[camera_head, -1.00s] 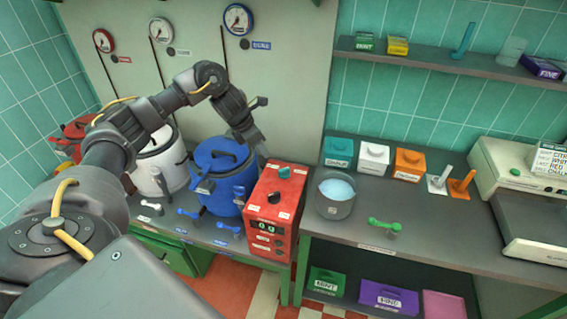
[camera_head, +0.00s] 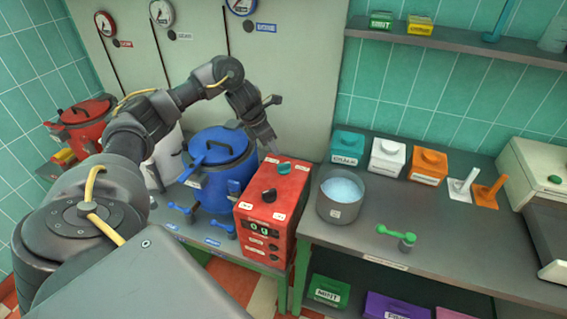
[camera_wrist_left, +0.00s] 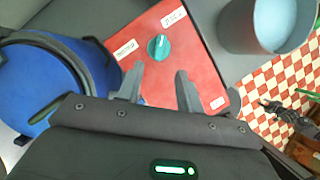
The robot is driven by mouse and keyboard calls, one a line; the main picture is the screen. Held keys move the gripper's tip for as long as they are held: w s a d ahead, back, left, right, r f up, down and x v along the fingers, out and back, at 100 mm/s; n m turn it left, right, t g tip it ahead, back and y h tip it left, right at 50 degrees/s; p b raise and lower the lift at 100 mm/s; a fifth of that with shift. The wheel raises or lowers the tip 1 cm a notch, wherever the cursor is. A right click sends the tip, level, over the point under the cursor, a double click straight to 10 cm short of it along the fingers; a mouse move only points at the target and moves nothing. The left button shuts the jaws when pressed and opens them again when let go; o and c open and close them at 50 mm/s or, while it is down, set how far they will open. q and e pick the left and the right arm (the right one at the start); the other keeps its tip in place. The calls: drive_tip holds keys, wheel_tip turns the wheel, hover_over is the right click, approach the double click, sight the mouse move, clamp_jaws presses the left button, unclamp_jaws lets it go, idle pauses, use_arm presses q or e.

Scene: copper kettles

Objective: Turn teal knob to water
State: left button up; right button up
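The teal knob (camera_head: 284,169) sits on top of the red box (camera_head: 262,217), toward its back. In the left wrist view the teal knob (camera_wrist_left: 158,47) shows a light pointer mark, with white labels around it that are too small to read. My left gripper (camera_head: 267,146) is above the back of the box, close to the knob. In the wrist view its two fingers (camera_wrist_left: 159,90) are apart with nothing between them, and the knob lies beyond their tips.
A blue kettle (camera_head: 221,170) stands close left of the box. A grey pot of pale blue contents (camera_head: 341,204) stands to its right. A black knob (camera_head: 269,195) and a display are on the box. A green lever (camera_head: 397,238) lies farther right.

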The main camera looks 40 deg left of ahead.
sight(283, 164)
use_arm(q)
drive_tip(key=p+x, duration=0.1)
drive_tip(key=x, duration=0.7)
drive_tip(key=shift+w+f+p, duration=0.1)
drive_tip(key=shift+f+p, duration=0.25)
drive_tip(key=shift+p, duration=0.05)
drive_tip(key=shift+w+d+f, duration=0.1)
drive_tip(key=shift+w+f, duration=0.1)
drive_tip(key=shift+f, duration=0.35)
clamp_jaws()
